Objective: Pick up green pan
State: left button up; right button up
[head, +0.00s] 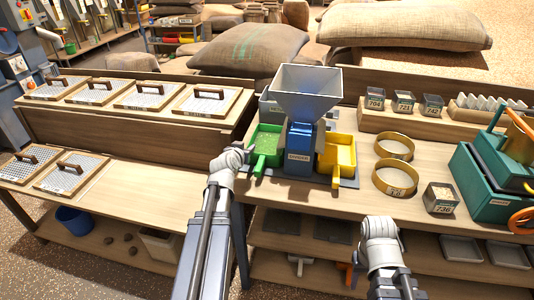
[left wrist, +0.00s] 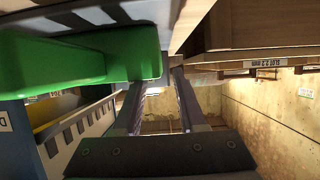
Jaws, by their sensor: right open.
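The green pan (head: 265,143), holding pale grainy material, sits on the left side of the blue divider machine (head: 300,140). Its handle points toward me. My left gripper (head: 246,152) is just left of the pan's handle in the head view. In the left wrist view the green pan (left wrist: 60,62) fills the upper left, and its handle end lies close by the fingers of my left gripper (left wrist: 160,105). These fingers stand apart with nothing visible between them; whether they touch the handle I cannot tell. My right gripper (head: 380,228) is low, at the bench's front, away from the pan.
A yellow pan (head: 338,153) sits on the machine's right side. A grey hopper (head: 305,90) stands on top. Two brass sieve rings (head: 395,178) and a green device (head: 490,180) are to the right. Framed mesh screens (head: 209,102) lie on the left benches.

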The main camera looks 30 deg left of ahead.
aim_at(250, 144)
pick_arm(q)
jog(key=shift+b+x, duration=1.15)
jog(key=shift+x, duration=1.9)
jog(key=shift+s+r, duration=0.1)
grip_shut()
